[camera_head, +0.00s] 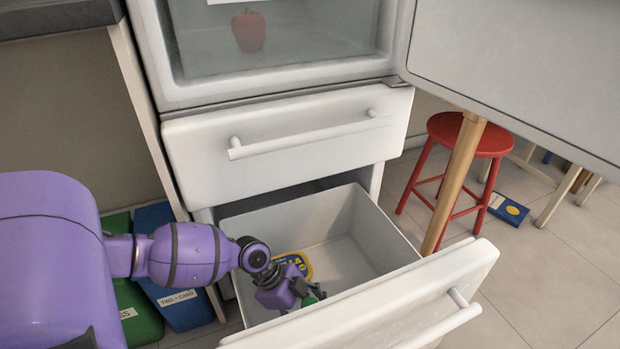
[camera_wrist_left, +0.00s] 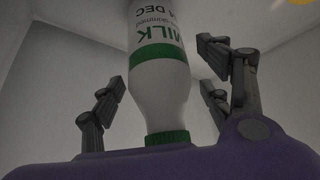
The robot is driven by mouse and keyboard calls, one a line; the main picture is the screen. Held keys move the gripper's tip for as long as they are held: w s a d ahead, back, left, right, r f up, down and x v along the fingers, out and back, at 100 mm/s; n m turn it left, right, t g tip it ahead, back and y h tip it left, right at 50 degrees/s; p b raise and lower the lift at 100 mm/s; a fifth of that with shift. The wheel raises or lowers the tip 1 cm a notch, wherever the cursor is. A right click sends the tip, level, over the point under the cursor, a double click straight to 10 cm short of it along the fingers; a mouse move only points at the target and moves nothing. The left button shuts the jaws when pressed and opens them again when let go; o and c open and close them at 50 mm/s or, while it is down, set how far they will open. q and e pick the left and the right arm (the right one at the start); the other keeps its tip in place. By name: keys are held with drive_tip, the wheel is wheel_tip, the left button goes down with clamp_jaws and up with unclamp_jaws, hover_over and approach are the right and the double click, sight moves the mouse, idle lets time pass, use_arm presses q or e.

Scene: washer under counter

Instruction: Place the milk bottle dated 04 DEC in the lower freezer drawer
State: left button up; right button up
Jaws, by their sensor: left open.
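The milk bottle (camera_wrist_left: 160,70) shows in the left wrist view, white with a green band and green cap (camera_wrist_left: 167,138). Its upside-down label reads MILK and "4 DEC"; any digit in front is cut off. My left gripper (camera_head: 308,294) is inside the open lower freezer drawer (camera_head: 335,215), close to its front panel. Its fingers are spread on both sides of the bottle's neck and shoulder, with visible gaps. In the head view only a bit of green shows at the fingertips; the bottle's body is hidden there. My right gripper is out of view.
A blue and yellow tub (camera_head: 296,262) lies in the drawer beside my gripper. The upper drawer (camera_head: 285,140) is shut. The fridge door (camera_head: 520,70) stands open at right, near a red stool (camera_head: 470,135). Green (camera_head: 138,310) and blue bins (camera_head: 185,310) stand left of the drawer.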

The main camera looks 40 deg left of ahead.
use_arm(q)
drive_tip(key=p+v, duration=0.3)
drive_tip(key=v, duration=0.3)
drive_tip(key=shift+s+r, duration=0.15)
drive_tip(key=shift+r, duration=0.1)
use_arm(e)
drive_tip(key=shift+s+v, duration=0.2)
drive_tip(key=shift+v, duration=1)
use_arm(q)
drive_tip(key=shift+a, duration=0.1)
drive_tip(key=shift+c, duration=0.3)
